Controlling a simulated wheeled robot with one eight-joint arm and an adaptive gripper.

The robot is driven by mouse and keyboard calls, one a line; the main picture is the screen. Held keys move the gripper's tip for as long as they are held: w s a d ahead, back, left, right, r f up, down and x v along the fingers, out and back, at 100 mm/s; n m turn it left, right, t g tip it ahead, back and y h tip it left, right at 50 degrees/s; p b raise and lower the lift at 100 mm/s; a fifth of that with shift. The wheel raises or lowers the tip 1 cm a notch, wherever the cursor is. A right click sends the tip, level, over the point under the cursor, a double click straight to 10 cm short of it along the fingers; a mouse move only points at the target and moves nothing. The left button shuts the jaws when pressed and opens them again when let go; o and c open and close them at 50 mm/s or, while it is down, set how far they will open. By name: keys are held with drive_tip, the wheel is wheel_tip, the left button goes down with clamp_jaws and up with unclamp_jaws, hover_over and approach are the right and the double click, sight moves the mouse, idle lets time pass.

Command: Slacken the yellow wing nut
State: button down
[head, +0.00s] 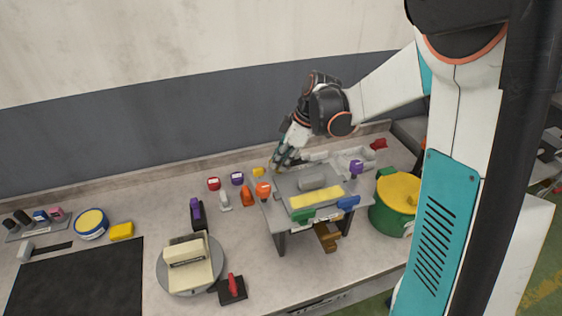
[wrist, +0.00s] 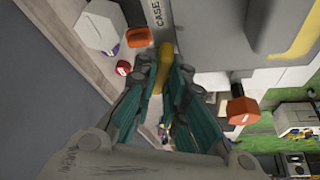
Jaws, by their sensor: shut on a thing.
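The yellow wing nut (wrist: 165,56) shows in the wrist view as a small upright yellow piece at the tips of my fingers. It stands by the end of a grey strip marked "CASE" (wrist: 157,14). My gripper (wrist: 163,74) is shut on it, with one teal-padded finger on each side. In the head view my gripper (head: 279,163) points down at the back left corner of a raised grey platform (head: 276,196). My fingers hide the held nut there. Its threads and how tight it sits cannot be seen.
Orange (head: 263,188), blue (head: 348,202) and purple (head: 356,167) knobs stand around the platform. A green bin with a yellow top (head: 398,190) is at right. A round turntable (head: 165,279) holds a cream block at front left. Several small items line the bench's back left.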

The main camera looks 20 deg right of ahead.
drive_tip(key=shift+w+n+g+b, duration=0.15)
drive_tip(key=shift+n+g, duration=0.25)
drive_tip(key=shift+n, duration=0.65)
drive_tip(key=shift+n+g+b, duration=0.15)
drive_tip(key=shift+n+g, duration=0.25)
drive_tip(key=shift+n, duration=0.65)
drive_tip(key=c, duration=1.6)
unclamp_jaws()
drive_tip(key=shift+c, duration=0.2)
drive_tip(key=v, duration=1.2)
drive_tip(key=shift+d, duration=0.2)
drive_tip(key=shift+f, duration=0.1)
